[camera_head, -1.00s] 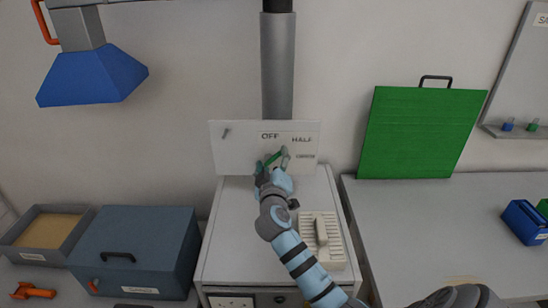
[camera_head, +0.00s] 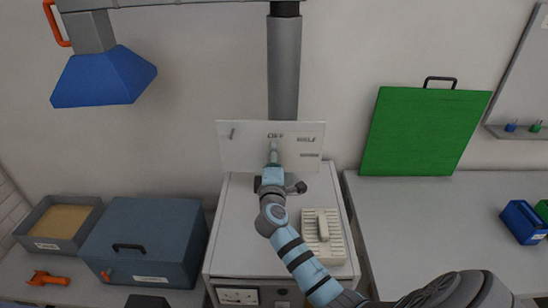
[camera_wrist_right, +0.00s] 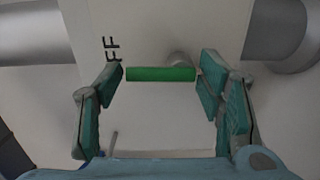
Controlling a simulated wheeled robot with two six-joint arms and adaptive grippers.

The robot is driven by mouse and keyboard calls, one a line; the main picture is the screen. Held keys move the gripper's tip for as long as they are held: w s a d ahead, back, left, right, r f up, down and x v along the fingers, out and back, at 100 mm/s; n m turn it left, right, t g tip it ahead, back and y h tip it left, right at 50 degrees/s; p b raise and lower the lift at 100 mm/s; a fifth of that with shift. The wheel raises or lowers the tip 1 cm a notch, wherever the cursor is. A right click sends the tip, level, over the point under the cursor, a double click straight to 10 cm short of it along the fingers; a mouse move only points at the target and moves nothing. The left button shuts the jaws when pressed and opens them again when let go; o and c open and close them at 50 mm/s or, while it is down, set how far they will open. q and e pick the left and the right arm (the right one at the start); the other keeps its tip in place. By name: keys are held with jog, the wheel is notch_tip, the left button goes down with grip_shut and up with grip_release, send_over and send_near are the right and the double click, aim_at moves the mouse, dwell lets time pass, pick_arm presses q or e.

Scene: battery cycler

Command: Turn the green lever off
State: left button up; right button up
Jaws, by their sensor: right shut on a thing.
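The green lever (camera_wrist_right: 160,74) lies between the fingertips of my right gripper (camera_wrist_right: 160,76) in the right wrist view, spanning from one finger to the other. Part of a black label, "FF" (camera_wrist_right: 111,49), shows beside the lever's left end. In the head view my right gripper (camera_head: 274,153) is at the white panel (camera_head: 240,152), just below the "OFF" label (camera_head: 274,135). The gripper is shut on the lever and mostly covers it in that view. My left gripper is not in view.
The panel also bears a "HALF" label (camera_head: 306,139) right of the gripper. A beige slatted block (camera_head: 323,250) sits on the cabinet top (camera_head: 232,235). A grey duct (camera_head: 284,70) rises behind the panel. A blue box (camera_head: 145,240) stands left of the cabinet.

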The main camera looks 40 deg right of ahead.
jog(key=shift+r, duration=0.1)
dwell(0.5)
jog(key=o, duration=1)
jog(key=shift+c, duration=0.2)
jog(key=shift+o, duration=1.1)
jog(key=shift+w, duration=0.15)
jog(key=v, duration=1.2)
jog(key=shift+f, duration=0.2)
